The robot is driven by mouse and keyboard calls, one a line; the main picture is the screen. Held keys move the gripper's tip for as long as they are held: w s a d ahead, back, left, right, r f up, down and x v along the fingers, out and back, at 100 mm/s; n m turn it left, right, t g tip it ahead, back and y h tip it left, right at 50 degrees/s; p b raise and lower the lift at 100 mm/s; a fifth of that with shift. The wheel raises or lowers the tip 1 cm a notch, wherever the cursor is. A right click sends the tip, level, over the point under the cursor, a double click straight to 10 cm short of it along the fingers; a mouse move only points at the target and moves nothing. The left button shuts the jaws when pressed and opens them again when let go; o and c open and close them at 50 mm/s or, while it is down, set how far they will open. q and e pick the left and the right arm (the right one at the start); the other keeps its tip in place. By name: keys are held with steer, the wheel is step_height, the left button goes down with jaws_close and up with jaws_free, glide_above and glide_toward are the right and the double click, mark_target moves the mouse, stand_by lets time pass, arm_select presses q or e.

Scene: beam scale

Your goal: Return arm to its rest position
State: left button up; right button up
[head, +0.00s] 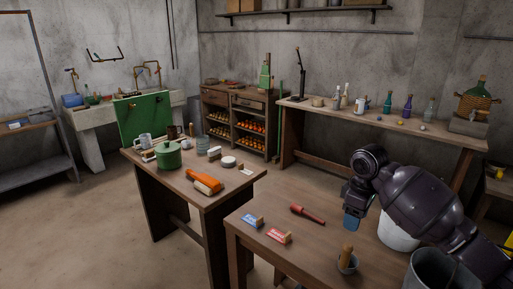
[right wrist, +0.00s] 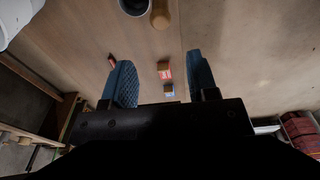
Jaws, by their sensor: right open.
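My right arm (head: 410,200), dark and bulky, reaches in from the right in the head view, above the near wooden table (head: 262,222). My right gripper (head: 352,218) hangs downward over this table. In the right wrist view its two blue fingers (right wrist: 160,62) stand wide apart, with nothing held between them. Beyond them are a red-labelled block (right wrist: 165,70) and a blue-labelled block (right wrist: 169,90), apart from the fingers. The same red block (head: 279,236) and blue block (head: 252,220) lie on the near table in the head view. My left gripper is not in view.
On the near table are a red-handled tool (head: 308,215) and a cup with a wooden pestle (head: 347,257). A white bucket (head: 396,236) and a grey bin (head: 432,270) are by my right arm. The left table holds a green pot (head: 168,156) and an orange tool (head: 205,183).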

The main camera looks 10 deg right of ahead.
steer(key=w+a+r+m+t+y, duration=0.1)
steer(key=w+a+r+t+y, duration=0.1)
steer(key=w+a+t, duration=0.6)
steer(key=s+f+m+t+h+b, duration=0.1)
steer(key=s+f+m, duration=0.2)
steer(key=s+f, duration=1.1)
steer(key=s+d+f+m+t+h+b, duration=0.1)
steer(key=s+f+m+t, duration=0.1)
steer(key=s+f, duration=1.2)
steer(key=s+m, duration=0.1)
steer(key=s, duration=0.5)
steer(key=shift+d+f, duration=0.15)
steer(key=shift+f, duration=0.05)
